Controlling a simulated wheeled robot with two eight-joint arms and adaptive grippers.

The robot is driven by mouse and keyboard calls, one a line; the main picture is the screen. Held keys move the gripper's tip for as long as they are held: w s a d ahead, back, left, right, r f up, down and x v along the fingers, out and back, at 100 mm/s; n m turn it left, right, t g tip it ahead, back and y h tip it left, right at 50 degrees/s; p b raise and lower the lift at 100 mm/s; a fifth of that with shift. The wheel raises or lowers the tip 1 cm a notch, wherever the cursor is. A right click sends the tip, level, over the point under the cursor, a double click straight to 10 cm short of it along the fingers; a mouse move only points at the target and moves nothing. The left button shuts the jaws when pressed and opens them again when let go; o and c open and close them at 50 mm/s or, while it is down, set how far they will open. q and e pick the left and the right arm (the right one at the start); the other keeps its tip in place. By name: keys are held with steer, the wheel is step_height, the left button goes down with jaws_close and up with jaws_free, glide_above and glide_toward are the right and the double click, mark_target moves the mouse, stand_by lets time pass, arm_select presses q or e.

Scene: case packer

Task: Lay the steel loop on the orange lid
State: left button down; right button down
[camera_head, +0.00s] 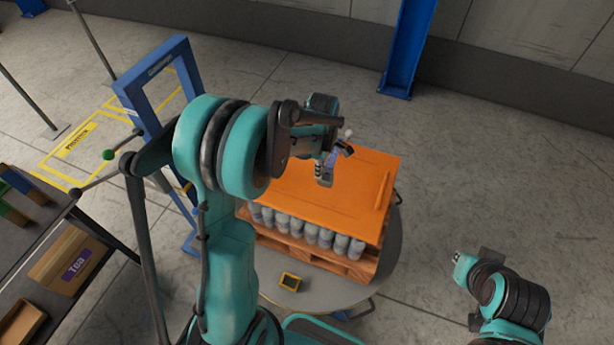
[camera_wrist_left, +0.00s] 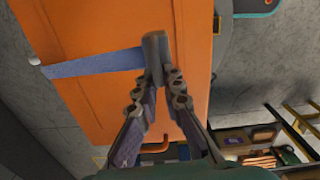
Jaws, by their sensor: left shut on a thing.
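The orange lid (camera_head: 345,205) lies flat over rows of grey cans on a wooden pallet. It also fills much of the left wrist view (camera_wrist_left: 90,110). My left gripper (camera_head: 325,172) is over the lid's back left part. In the left wrist view its fingertips (camera_wrist_left: 157,78) are closed on a grey piece with a bluish band reaching left; I take this to be the steel loop (camera_wrist_left: 95,63), seen nearly edge-on. Whether it touches the lid is unclear. My right gripper (camera_head: 463,262) is right of the pallet, away from the lid, its fingers too small to judge.
The pallet (camera_head: 310,252) stands on a round grey table (camera_head: 385,260) with a small yellow-black box (camera_head: 290,282). A blue frame (camera_head: 150,110) stands left. A shelf with a cardboard box (camera_head: 65,260) is at far left. Floor behind the lid is clear.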

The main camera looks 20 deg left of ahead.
arm_select(q)
steer(key=a+f, duration=0.1)
steer(key=f, duration=0.1)
steer(key=a+f, duration=0.2)
steer(key=s+a+f, duration=0.1)
steer(key=f, duration=0.1)
steer(key=shift+a+f, duration=0.25)
steer(key=shift+a, duration=0.05)
steer(key=shift+w+f, duration=0.15)
steer(key=shift+f, duration=0.15)
steer(key=shift+f+b, duration=0.1)
steer(key=shift+b, duration=0.25)
steer(key=c, duration=1.6)
jaws_free()
steer(key=shift+c, duration=0.2)
